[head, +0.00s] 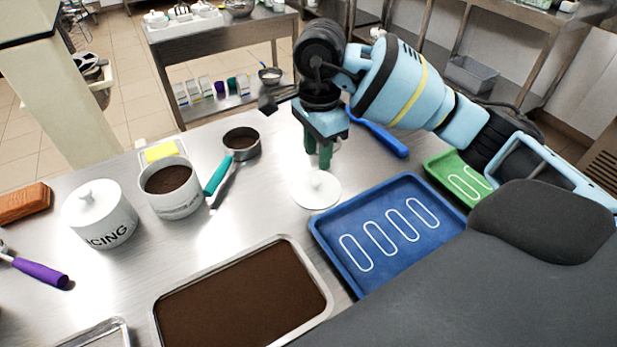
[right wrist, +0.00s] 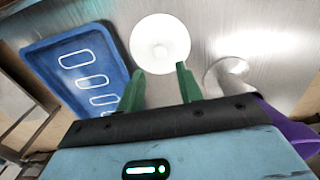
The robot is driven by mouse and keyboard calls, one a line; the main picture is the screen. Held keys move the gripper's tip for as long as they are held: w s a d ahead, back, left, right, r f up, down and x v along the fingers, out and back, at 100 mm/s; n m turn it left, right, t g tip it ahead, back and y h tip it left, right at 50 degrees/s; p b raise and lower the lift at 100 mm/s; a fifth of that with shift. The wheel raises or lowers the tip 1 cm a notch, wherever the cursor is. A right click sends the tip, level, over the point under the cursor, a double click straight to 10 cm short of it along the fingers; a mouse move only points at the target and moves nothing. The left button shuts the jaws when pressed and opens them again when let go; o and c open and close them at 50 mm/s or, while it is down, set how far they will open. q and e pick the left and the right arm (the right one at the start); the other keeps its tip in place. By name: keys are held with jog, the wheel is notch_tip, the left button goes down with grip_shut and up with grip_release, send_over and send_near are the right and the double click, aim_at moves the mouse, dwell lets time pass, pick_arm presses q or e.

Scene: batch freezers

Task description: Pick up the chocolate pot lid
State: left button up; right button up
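The white round lid (head: 316,189) with a small knob lies flat on the steel counter, left of the blue tray. It also shows in the right wrist view (right wrist: 160,42), just beyond the fingertips. My right gripper (head: 319,164) points down just above and behind the lid. In the right wrist view its two green fingers (right wrist: 159,80) are spread apart with nothing between them. The white pot (head: 172,204) stands uncovered to the left, with brown contents and lettering on its side. My left gripper is not in view.
The blue tray (head: 330,234) with white outlines lies right of the lid. A pan (head: 328,304) of brown filling lies in front. A blue-handled tool (head: 385,138) lies behind.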

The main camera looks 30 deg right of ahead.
aim_at(316, 181)
jog(key=shift+s+f, duration=0.1)
jog(key=shift+s, duration=0.05)
jog(key=shift+s+f, duration=0.1)
jog(key=shift+f, duration=1.55)
jog(key=f, duration=0.4)
jog(key=shift+w+a+f, duration=0.1)
jog(key=shift+w+f, duration=0.05)
jog(key=shift+w, duration=0.15)
jog(key=shift+c, duration=0.9)
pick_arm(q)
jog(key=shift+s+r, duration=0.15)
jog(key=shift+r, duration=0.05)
pick_arm(e)
grip_shut()
